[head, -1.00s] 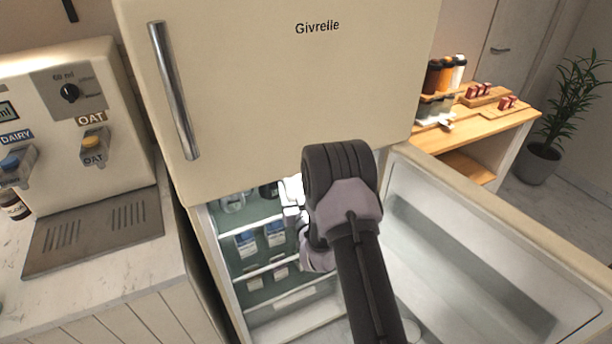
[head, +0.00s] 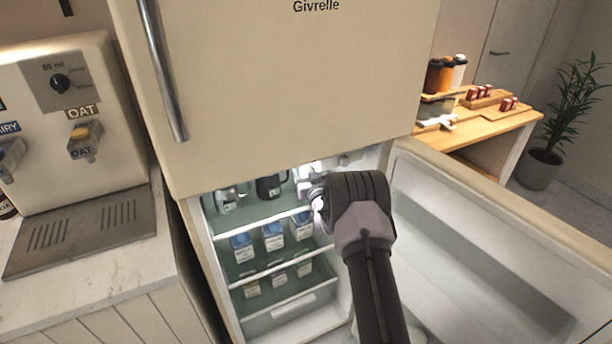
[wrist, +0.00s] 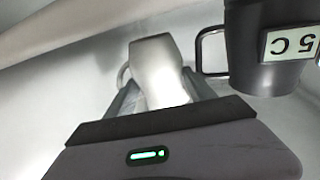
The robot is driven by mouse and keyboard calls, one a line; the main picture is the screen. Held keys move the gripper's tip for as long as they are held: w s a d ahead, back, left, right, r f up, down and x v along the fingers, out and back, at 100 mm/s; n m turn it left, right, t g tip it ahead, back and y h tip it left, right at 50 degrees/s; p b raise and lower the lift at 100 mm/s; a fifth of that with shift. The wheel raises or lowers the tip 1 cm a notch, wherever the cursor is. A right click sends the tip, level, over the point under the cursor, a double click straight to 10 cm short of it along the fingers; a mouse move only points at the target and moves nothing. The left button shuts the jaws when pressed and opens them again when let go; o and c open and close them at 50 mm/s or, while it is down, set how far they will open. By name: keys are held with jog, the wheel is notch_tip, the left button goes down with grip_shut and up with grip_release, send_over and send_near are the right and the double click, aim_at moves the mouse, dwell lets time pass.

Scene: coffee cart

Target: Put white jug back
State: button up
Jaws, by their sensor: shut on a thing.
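The white jug (wrist: 158,72) is in the wrist view, pale and bright, with a handle at its left side. My gripper (wrist: 164,90) is shut on it, with a dark finger on each side. In the head view my gripper (head: 312,186) reaches into the open fridge at the top shelf (head: 250,222). There the jug is mostly hidden by my arm and the glare. I cannot tell whether the jug touches the shelf.
A steel jug (head: 226,198) is further left. Cartons (head: 273,237) fill the shelf below. The fridge door (head: 480,250) stands open at right.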

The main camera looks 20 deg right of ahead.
jog(key=shift+f, duration=0.6)
jog(key=shift+r, duration=0.15)
jog(key=o, duration=1.5)
